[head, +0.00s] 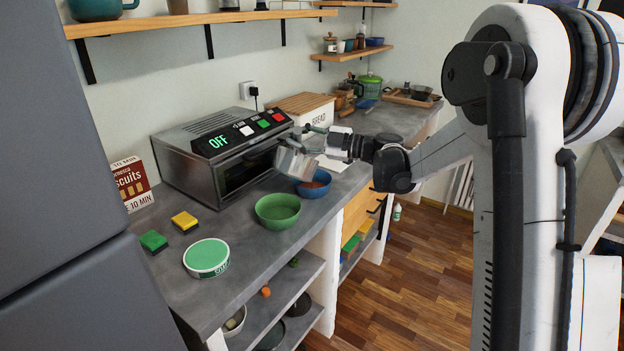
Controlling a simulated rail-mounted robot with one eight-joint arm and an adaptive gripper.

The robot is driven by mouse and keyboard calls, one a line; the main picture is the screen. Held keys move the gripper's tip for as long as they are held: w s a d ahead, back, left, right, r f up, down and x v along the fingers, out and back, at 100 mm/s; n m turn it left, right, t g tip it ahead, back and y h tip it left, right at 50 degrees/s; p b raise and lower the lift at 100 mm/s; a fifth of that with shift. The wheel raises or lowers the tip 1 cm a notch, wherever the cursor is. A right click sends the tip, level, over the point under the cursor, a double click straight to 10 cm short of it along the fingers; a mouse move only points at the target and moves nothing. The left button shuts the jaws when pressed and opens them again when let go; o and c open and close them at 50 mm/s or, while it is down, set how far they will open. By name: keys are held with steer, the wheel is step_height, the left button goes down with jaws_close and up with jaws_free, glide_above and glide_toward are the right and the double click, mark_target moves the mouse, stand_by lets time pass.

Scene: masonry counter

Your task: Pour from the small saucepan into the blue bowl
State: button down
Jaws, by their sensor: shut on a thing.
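The small saucepan (293,163) is a silvery pan, held tilted above the counter in front of the toaster oven. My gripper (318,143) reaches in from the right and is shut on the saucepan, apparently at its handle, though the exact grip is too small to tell. The blue bowl (325,192) stands upright on the counter just below and right of the saucepan. Something orange-red shows inside the bowl. The pan's lower edge overlaps the bowl's left rim in this view; I cannot tell whether they touch. The pan's inside is not clearly visible.
A green bowl (278,211) stands close left of the blue bowl. The toaster oven (215,150) is behind, and a white bread box (312,113) stands beyond. A round green-lidded tin (207,257), sponges (185,221) and a biscuit box (131,183) sit on the left counter.

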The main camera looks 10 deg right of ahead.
steer(key=shift+w+d+r+m+t+y+p, duration=0.15)
steer(key=shift+w+d+r+m+t, duration=0.1)
steer(key=shift+w+d+m, duration=0.35)
steer(key=shift+w+d+r+m+t+y+p, duration=0.15)
steer(key=shift+w+d+r+m, duration=0.1)
steer(key=shift+w+d+m, duration=0.35)
stand_by(4.6)
steer(key=shift+w+d+r+m+p, duration=0.4)
steer(key=shift+d+r+m, duration=0.15)
steer(key=shift+d, duration=0.2)
stand_by(1.4)
